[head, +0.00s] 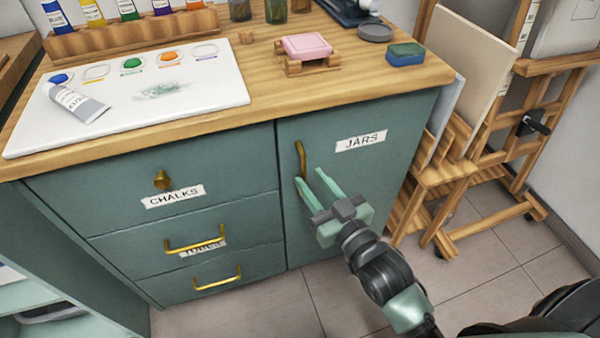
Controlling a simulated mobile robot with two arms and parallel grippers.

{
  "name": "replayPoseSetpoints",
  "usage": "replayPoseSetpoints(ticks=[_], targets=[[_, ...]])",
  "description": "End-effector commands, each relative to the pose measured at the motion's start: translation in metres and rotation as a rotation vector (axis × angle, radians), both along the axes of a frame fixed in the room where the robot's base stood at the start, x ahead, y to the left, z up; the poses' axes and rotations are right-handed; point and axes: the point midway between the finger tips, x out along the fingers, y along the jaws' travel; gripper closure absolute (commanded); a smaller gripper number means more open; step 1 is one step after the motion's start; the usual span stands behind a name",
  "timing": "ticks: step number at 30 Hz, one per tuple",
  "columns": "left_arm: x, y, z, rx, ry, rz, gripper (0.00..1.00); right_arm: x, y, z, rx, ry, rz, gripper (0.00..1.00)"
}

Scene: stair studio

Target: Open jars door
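The jars door (345,200) is a teal cabinet door with a white label reading JARS (361,141). It looks shut, flush with the cabinet front. Its brass handle (301,158) is a vertical bar near the door's left edge. My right gripper (309,175) is in front of the door, just below and beside the handle's lower end. Its two pale green fingers are apart with nothing visible between them. I cannot tell whether a fingertip touches the handle or the door. My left gripper is not in view.
Left of the door are drawers, one with a CHALKS label (173,196) and a brass knob (161,180). The wooden countertop (262,110) overhangs above. A wooden easel (470,165) stands close on the right. The tiled floor (290,305) in front is clear.

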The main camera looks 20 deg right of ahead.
Motion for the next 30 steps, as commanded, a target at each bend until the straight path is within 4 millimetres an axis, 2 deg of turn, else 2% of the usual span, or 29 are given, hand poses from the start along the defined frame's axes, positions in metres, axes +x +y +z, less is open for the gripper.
replayPoseSetpoints(ticks=[3, 7, 18, 21, 22, 30], targets=[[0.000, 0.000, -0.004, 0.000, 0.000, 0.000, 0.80, 0.019, 0.005, 0.000, 0.001, -0.002, 0.001, 0.68], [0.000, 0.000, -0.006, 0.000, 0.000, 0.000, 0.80, 0.032, 0.008, -0.001, 0.001, -0.001, 0.001, 0.68], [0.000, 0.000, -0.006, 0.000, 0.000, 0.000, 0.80, 0.038, 0.010, -0.001, 0.001, 0.002, 0.001, 0.68], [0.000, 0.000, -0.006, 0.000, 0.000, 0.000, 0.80, 0.038, 0.010, -0.001, 0.001, 0.002, 0.001, 0.95], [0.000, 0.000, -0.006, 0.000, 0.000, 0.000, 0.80, 0.038, 0.010, -0.001, 0.001, 0.002, 0.001, 1.00], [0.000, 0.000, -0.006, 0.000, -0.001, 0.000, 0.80, 0.038, 0.009, -0.001, 0.001, 0.002, 0.001, 1.00]])
